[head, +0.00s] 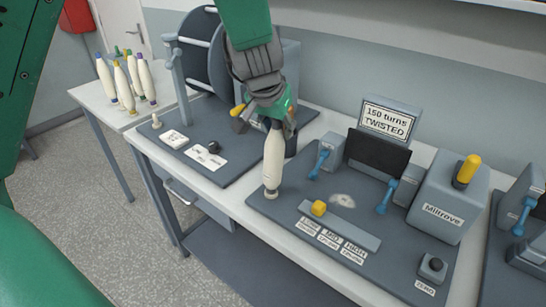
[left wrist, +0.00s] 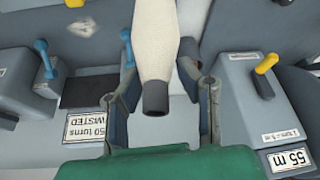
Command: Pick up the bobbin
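A cream bobbin (head: 273,160) is near-upright at the left end of the grey panel, its lower end at or just above the surface. My left gripper (head: 266,112) comes down from above, around its upper end. In the left wrist view, the bobbin (left wrist: 156,45) lies between the two fingers (left wrist: 158,72), its dark tube end toward the camera. The fingertips are close beside its sides; whether they press on it is unclear. My right gripper is not in view.
Several other bobbins (head: 134,82) stand on a white table at left. The panel holds blue levers (head: 385,197), a yellow knob (head: 318,208), a "TWISTED" sign (head: 388,120) and a Milltrove box (head: 447,200). A grey winder (head: 205,55) stands behind, left of the gripper.

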